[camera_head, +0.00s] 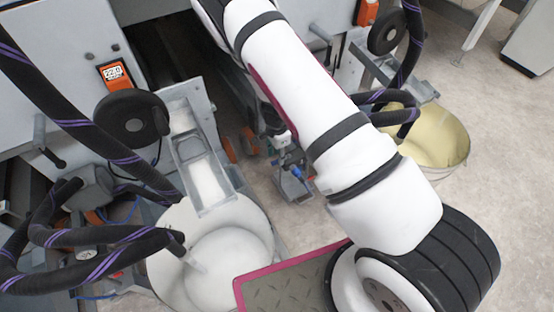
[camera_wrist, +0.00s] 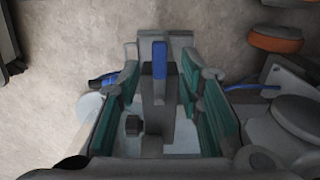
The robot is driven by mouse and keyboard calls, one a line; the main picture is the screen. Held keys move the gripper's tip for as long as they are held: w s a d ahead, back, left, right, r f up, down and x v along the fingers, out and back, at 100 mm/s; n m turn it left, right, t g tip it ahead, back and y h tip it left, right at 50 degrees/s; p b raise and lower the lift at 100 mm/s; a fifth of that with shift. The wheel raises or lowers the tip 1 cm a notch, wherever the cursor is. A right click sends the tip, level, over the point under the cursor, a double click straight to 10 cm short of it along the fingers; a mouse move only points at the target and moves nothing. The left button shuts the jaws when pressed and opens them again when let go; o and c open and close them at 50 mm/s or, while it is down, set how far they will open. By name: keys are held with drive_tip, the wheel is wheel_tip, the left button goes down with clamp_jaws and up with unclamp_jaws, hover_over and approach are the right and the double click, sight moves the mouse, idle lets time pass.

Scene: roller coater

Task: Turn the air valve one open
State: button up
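An air valve with a blue handle (camera_wrist: 160,60) on a dark grey body stands between the fingers of my gripper (camera_wrist: 163,82) in the wrist view. The fingers have teal pads, one on each side of the valve body, with gaps showing between pads and body. My gripper is open. In the head view a small blue part (camera_head: 295,171), likely the same valve, shows low between the machines. My arm hides most of the gripper there, and I cannot make out its fingers. Which valve is number one is not marked in view.
A white bucket (camera_head: 165,268) stands at left and a yellowish bucket (camera_head: 455,150) at right. Thick black hoses (camera_head: 60,110) with purple stripes hang at left. A black handwheel (camera_head: 132,120) sits on the left machine.

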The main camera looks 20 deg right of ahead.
drive_tip(key=shift+f, duration=0.9)
clamp_jaws()
